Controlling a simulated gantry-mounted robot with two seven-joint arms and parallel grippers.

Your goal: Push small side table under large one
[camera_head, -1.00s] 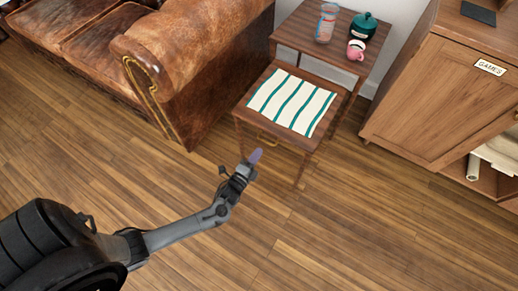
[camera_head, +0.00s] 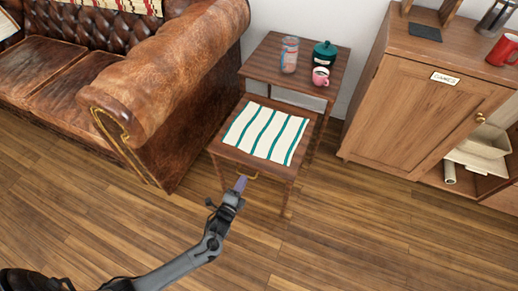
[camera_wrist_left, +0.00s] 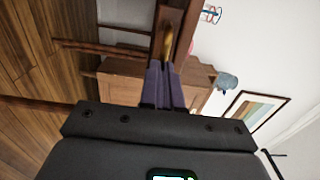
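The small side table (camera_head: 231,154) is dark wood with a striped cloth on top and a brass handle (camera_head: 253,176) on its front. It stands in front of the large side table (camera_head: 262,67), its back edge partly beneath it. My left gripper (camera_head: 241,183) is at the small table's front edge, beside the handle. In the left wrist view its purple fingers (camera_wrist_left: 163,85) lie close together, pointing at the table front and brass handle (camera_wrist_left: 168,42). They look shut; I cannot tell whether they touch the handle. My right gripper is not in view.
The large table carries a glass jar (camera_head: 290,54), a teal pot (camera_head: 325,54) and a pink mug (camera_head: 321,76). A brown leather sofa (camera_head: 165,90) stands close on the left, a wooden cabinet (camera_head: 409,115) on the right. The floor in front is clear.

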